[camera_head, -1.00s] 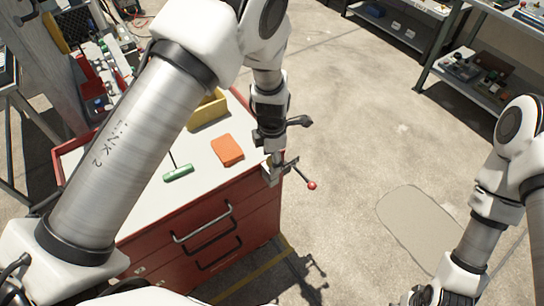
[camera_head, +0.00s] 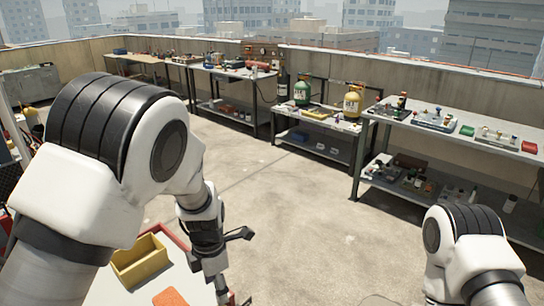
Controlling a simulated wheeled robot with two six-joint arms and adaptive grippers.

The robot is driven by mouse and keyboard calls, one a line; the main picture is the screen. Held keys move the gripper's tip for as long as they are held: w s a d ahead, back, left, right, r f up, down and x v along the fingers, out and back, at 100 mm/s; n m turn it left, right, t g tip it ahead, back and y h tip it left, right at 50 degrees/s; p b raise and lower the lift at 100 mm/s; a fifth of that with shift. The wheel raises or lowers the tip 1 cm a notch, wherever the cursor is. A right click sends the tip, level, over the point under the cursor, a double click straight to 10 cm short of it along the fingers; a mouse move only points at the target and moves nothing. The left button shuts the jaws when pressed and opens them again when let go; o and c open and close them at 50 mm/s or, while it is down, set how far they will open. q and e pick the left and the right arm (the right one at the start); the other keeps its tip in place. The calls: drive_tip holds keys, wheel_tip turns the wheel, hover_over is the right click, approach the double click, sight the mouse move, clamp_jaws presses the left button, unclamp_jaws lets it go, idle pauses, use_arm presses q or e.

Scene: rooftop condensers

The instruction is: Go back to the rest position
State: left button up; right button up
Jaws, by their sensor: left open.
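My left arm comes in from the left, and its elbow fills much of the left side. My left gripper (camera_head: 222,289) points down at the bottom edge, over the right side of the red cart's white top (camera_head: 110,291). It is open; its tips are partly cut off by the frame, and I cannot tell whether it touches anything. My right arm (camera_head: 470,250) shows at the lower right, bent downward. Its gripper is below the frame.
A yellow bin (camera_head: 140,262) and part of an orange cloth-like piece (camera_head: 170,297) lie on the cart top beside my left gripper. The concrete floor (camera_head: 310,210) between is clear.

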use_arm(q)
drive_tip(key=s+a+f+m+g+b, duration=0.1)
drive_tip(key=s+a+f+m, duration=0.3)
drive_tip(key=s+f, duration=0.5)
drive_tip(key=s+a+f+m+g+b, duration=0.1)
drive_tip(key=s+a+f+m, duration=0.2)
drive_tip(key=s+f+m, duration=0.65)
drive_tip(key=s+a+f+m+g+b, duration=0.1)
drive_tip(key=s+a+f, duration=0.35)
drive_tip(key=s, duration=0.75)
drive_tip(key=w+m+t, duration=0.1)
drive_tip(key=m, duration=0.2)
drive_tip(key=w+d+f+m+t, duration=0.1)
drive_tip(key=w+m, duration=0.1)
drive_tip(key=m, duration=0.2)
drive_tip(key=w+m+t, duration=0.1)
drive_tip(key=m, duration=0.2)
drive_tip(key=shift+w+d+f+m, duration=0.15)
drive_tip(key=shift+w+d+m, duration=0.1)
drive_tip(key=shift+d, duration=0.1)
